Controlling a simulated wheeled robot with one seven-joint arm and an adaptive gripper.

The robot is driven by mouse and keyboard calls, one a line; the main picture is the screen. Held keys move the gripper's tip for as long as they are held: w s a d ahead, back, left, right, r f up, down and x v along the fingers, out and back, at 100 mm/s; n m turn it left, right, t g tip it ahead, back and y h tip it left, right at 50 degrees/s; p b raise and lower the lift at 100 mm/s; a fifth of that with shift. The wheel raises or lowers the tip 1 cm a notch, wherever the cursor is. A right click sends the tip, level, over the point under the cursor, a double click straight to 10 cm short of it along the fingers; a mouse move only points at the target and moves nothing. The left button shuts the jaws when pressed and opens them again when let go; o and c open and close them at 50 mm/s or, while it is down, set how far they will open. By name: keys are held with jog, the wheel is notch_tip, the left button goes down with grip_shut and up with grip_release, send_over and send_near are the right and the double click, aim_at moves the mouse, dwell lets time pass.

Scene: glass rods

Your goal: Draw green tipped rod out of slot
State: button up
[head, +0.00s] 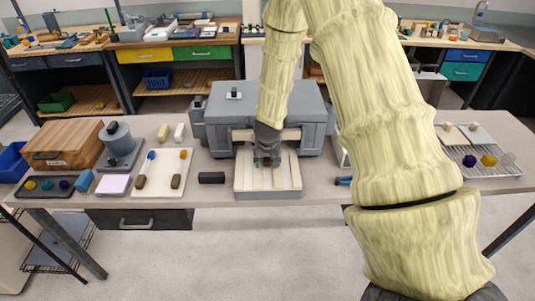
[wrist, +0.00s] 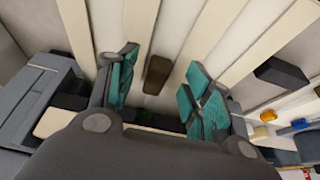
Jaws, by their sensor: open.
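My gripper (head: 266,160) is open above the pale slotted tray (head: 268,194) in front of the grey machine. In the wrist view its teal-padded fingers (wrist: 161,68) stand apart on either side of a dark brown block (wrist: 157,75), which lies in a slot between cream rails. Just below the block, a small dim green patch (wrist: 148,113) shows between the fingers. It may be the green tip of the rod; the clear part between is hard to make out. In the head view my gripper hides this spot. I cannot tell whether the fingers touch anything.
The grey machine (head: 230,115) stands right behind the slotted tray. A dark block (head: 211,178) lies to its left. Farther left is a white board (head: 160,188) with blue and orange tips and brown blocks. A rack (head: 487,171) with coloured knobs is at the right.

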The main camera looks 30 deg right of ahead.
jog(key=shift+x, duration=0.9)
grip_shut()
